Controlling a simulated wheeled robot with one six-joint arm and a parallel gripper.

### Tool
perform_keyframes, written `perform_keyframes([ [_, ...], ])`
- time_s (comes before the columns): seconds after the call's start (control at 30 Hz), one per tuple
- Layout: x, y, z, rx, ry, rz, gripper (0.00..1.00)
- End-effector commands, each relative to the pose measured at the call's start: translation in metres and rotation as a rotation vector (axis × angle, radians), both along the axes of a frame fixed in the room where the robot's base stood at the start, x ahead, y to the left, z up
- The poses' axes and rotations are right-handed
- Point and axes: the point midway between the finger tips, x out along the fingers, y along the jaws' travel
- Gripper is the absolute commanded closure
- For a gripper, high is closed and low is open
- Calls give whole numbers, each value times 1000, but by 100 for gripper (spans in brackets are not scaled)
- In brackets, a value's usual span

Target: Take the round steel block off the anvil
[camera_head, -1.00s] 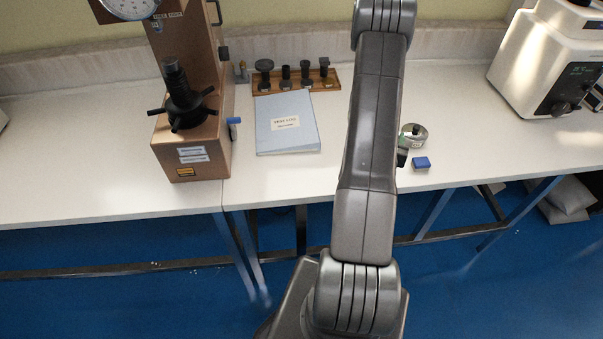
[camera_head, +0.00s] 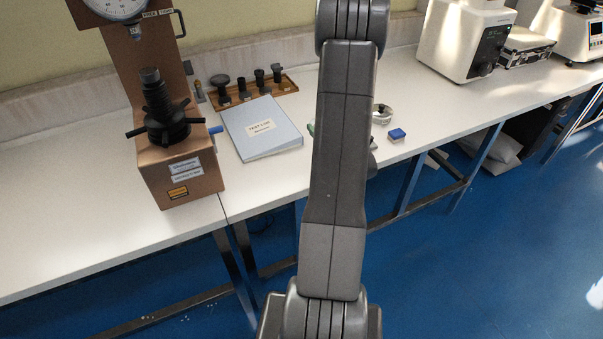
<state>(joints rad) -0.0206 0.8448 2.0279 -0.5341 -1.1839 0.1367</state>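The brown hardness tester (camera_head: 150,150) stands at the left of the bench, with a dial (camera_head: 115,8) at its top. Its dark anvil (camera_head: 150,76) tops a black screw above a spoked handwheel (camera_head: 167,127). I cannot make out a separate round steel block on the anvil. A second tester, cream-coloured (camera_head: 462,42), stands at the back right; no anvil can be made out on it. My grey arm rises through the middle of the view, right of the brown tester. My gripper is not visible.
A wooden rack (camera_head: 240,94) of dark fittings stands behind a pale blue test log (camera_head: 262,128). A round metallic dish (camera_head: 382,113) and a blue box (camera_head: 397,135) lie right of my arm. White bench (camera_head: 60,210) is clear at left.

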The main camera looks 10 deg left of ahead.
Motion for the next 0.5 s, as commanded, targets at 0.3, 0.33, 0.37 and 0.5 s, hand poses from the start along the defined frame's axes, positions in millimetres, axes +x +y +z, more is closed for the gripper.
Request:
perform_keyframes([
  [0.3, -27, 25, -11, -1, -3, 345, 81],
  [0.33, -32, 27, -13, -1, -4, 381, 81],
  [0.37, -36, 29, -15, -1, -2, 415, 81],
  [0.5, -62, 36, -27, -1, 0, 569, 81],
])
